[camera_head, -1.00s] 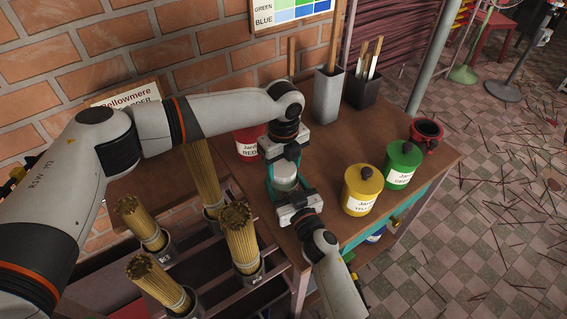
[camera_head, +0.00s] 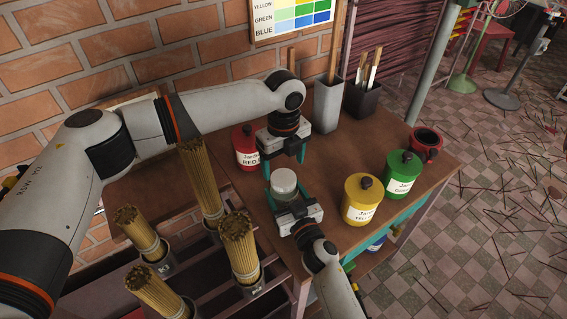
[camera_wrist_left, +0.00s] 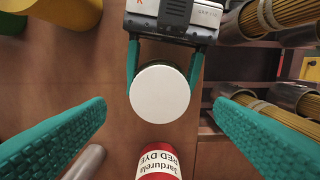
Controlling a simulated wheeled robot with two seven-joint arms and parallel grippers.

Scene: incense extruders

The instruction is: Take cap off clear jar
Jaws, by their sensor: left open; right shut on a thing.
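The clear jar (camera_head: 284,196) stands upright near the left edge of the table, and its white cap (camera_head: 284,178) sits on top. In the left wrist view the cap (camera_wrist_left: 160,93) is a plain white disc that hides most of the jar. My right gripper (camera_head: 288,200) is shut on the jar's body from the near side; its teal fingers show in the left wrist view (camera_wrist_left: 164,70) on both sides of the jar. My left gripper (camera_head: 283,158) is open and empty, apart from the cap on its far side. Its fingers are widely spread in the left wrist view (camera_wrist_left: 160,125).
A red dye jar (camera_head: 246,148) stands behind my left gripper. Bundles of incense sticks (camera_head: 240,250) stand at the left. The table (camera_head: 325,165) between is clear.

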